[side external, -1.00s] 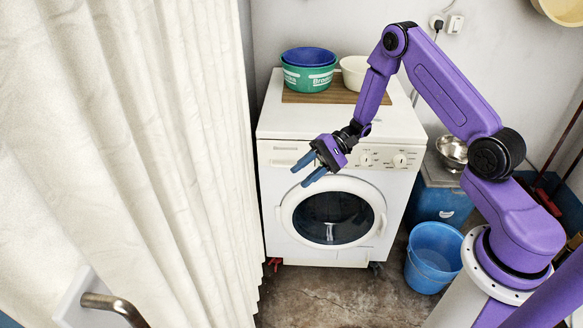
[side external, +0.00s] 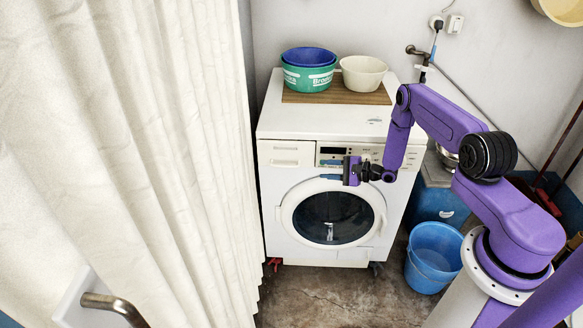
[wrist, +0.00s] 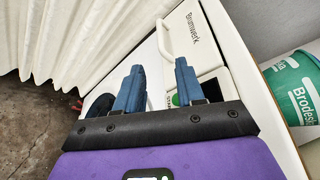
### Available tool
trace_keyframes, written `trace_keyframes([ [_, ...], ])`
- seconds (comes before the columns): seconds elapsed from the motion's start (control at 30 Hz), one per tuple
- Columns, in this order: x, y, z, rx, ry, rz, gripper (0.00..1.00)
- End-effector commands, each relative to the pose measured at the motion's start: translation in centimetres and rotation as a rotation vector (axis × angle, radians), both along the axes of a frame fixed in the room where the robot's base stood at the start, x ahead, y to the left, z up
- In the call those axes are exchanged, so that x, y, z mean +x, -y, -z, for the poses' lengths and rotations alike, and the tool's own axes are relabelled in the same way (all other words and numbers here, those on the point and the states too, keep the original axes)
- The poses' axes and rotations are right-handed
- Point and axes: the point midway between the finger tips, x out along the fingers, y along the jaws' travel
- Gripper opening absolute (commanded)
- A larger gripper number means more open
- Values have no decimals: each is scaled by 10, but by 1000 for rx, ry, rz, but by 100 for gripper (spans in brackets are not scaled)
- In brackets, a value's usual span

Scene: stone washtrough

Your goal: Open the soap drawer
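The soap drawer (side external: 287,155) is the white panel at the upper left of the washing machine's front. In the side view it looks flush with the front, so shut. In the wrist view the drawer front (wrist: 194,32) shows the word "Brumwerk" and a white loop handle (wrist: 164,42). My gripper (side external: 333,178) is in front of the machine, right of the drawer and slightly lower. In the wrist view its two blue fingers (wrist: 160,82) are apart with nothing held between them, and the handle lies beyond their tips.
The washing machine (side external: 278,215) has a round door below the drawer. A cream curtain (side external: 150,150) hangs close on the left. A green basin (side external: 308,78) and a cream bowl (side external: 362,72) stand on top. A blue bucket (side external: 433,255) stands on the floor at right.

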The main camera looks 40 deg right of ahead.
Motion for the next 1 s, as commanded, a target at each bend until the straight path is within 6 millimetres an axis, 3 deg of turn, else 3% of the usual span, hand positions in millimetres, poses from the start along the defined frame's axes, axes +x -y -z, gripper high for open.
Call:
trace_keyframes([
  [0.2, 37, -20, 9, -1, 2, -5, 38],
  [0.6, 90, -47, 22, 1, 1, -4, 38],
  [1.0, 117, -60, 29, 2, 1, -2, 38],
])
